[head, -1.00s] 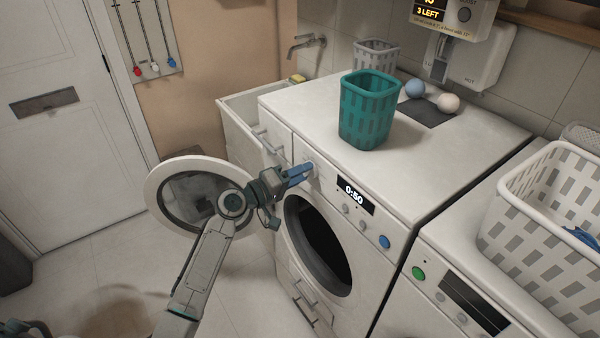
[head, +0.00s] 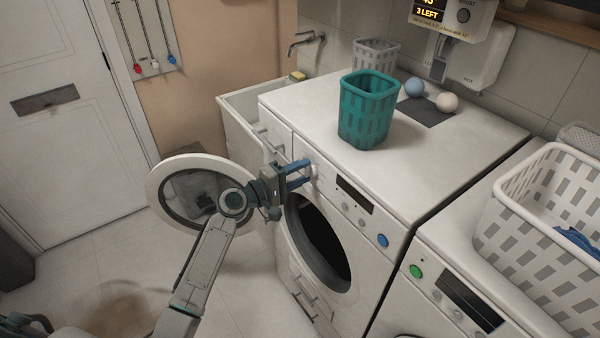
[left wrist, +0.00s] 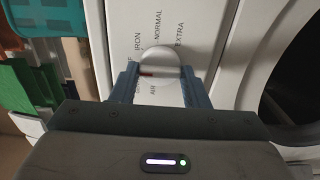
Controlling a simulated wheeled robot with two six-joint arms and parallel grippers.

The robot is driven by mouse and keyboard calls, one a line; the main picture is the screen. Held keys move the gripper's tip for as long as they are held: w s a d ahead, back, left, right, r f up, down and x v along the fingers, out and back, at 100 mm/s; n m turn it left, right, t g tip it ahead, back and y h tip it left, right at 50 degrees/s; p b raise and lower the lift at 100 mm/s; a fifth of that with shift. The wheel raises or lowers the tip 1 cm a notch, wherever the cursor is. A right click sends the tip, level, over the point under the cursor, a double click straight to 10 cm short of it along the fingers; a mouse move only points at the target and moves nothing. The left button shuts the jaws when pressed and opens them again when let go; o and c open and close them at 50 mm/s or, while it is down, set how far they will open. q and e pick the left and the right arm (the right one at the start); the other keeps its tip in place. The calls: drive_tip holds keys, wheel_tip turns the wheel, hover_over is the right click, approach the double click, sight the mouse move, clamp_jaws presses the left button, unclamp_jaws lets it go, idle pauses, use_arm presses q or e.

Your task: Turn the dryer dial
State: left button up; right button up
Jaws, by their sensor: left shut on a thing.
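The dryer (head: 440,148) is a white front-loader with its round door open on the left. Its pale round dial (head: 315,171) is at the left of the control panel. My left gripper (head: 306,173) is shut on the dial, with its blue fingers on both sides of it. In the left wrist view the dial (left wrist: 160,60) has a small reddish mark at its lower left. Labels IRON, NORMAL, EXTRA and AIR surround it; others are partly hidden. The display (head: 354,194) is dark. My right gripper is not in view.
The open door (head: 156,190) is behind my left arm. A teal basket (head: 367,112) and two balls (head: 414,88) are on the dryer top. A second machine with a white laundry basket (head: 520,190) is at the right. Floor is clear at the lower left.

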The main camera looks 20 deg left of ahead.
use_arm(q)
drive_tip(key=o, duration=1)
drive_tip(key=shift+c, duration=0.2)
drive_tip(key=b+v, duration=0.4)
drive_tip(key=v, duration=0.6)
drive_tip(key=shift+s+a+b, duration=0.3)
